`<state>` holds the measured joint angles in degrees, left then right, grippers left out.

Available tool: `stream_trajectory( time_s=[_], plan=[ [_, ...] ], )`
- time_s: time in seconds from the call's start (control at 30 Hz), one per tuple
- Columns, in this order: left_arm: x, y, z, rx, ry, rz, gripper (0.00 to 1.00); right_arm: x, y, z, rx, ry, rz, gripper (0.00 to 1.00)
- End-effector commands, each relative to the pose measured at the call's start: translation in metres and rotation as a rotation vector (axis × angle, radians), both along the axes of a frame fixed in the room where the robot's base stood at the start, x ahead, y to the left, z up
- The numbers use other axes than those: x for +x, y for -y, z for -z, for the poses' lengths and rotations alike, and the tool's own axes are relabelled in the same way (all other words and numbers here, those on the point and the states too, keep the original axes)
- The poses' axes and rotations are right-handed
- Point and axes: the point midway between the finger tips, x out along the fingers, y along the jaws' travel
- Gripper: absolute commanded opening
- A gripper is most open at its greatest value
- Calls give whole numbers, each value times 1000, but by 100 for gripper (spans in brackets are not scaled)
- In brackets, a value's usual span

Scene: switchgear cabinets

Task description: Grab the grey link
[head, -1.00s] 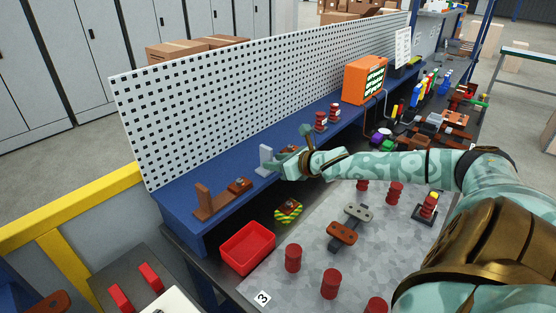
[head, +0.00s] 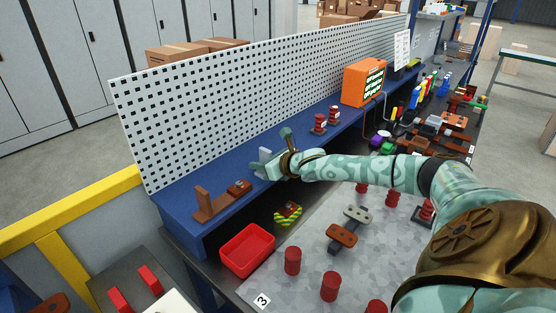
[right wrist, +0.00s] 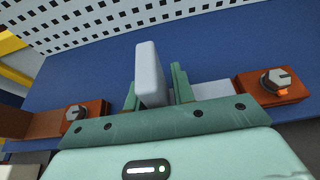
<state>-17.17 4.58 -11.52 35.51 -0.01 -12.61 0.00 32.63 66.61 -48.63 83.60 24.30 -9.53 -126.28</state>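The grey link (head: 265,156) stands on the blue shelf below the perforated board. In the right wrist view, its upright light grey plate (right wrist: 150,72) rises between the green fingers of my right gripper (right wrist: 156,92). A flat grey part (right wrist: 212,90) extends right toward a brown block with a bolt. My right gripper (head: 279,154) is open around the upright plate. A narrow gap shows beside the right finger; contact at the left finger cannot be told. The gripper body hides the link's lower part. My left gripper is not in view.
A brown link (head: 208,204) stands left on the shelf. The perforated board (head: 250,85) rises closely behind. Red-capped parts (head: 320,123) and an orange box (head: 363,82) are farther right. A red tray (head: 247,250) and several red cylinders stand on the lower bench.

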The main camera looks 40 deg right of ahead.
Motion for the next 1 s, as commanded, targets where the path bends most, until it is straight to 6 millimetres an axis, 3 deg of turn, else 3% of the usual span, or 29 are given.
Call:
stream_trajectory(
  time_s=[0.03, 0.07, 0.1, 1.0],
  plan=[
    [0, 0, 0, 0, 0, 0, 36, 0, 0, 0, 0, 0, 0, 10],
    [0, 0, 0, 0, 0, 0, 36, 0, 0, 0, 0, 0, 0, 2],
    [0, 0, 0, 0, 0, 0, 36, 0, 0, 0, 0, 0, 0, 0],
    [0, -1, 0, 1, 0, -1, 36, 0, 0, 0, 1, 0, -1, 0]
  ],
)
